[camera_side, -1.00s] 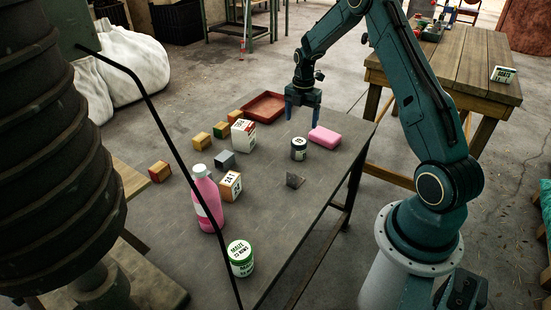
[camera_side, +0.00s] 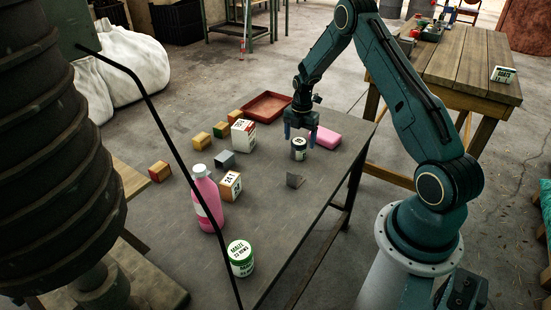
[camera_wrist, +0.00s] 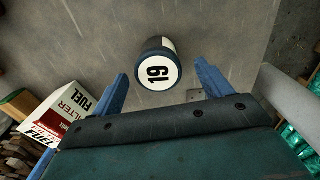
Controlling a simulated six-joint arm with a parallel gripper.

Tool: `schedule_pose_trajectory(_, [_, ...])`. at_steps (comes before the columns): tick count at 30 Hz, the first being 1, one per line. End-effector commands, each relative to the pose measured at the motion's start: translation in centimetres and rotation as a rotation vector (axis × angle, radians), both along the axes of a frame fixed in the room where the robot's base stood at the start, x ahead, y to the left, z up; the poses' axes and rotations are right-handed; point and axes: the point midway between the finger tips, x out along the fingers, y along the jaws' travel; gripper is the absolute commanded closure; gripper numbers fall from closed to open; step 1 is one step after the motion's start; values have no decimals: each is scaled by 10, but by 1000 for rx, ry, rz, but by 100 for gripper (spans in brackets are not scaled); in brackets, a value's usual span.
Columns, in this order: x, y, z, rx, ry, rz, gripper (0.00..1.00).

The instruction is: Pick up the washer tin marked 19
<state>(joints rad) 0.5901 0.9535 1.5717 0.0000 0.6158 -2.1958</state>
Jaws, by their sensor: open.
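The washer tin marked 19 (camera_side: 299,149) is a small dark tin with a white label, standing upright on the dark table. In the wrist view its white round face with the black number 19 (camera_wrist: 158,72) shows just beyond and between the fingertips. My gripper (camera_side: 301,136) is open, with its blue fingers above and around the tin's upper part in the side view. In the wrist view the open gripper (camera_wrist: 162,80) has one blue finger on each side, with gaps to the tin. I cannot tell exactly how low the fingertips reach.
A pink block (camera_side: 324,136) lies close behind the tin. A white filter carton (camera_side: 243,134) stands to the left, and a red tray (camera_side: 266,107) lies behind.

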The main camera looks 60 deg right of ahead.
Motion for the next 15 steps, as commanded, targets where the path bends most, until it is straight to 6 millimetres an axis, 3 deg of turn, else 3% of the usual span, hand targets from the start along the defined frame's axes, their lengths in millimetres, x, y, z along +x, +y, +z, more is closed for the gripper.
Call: schedule_pose_trajectory(15, [2, 1, -47, 1, 0, 1, 22])
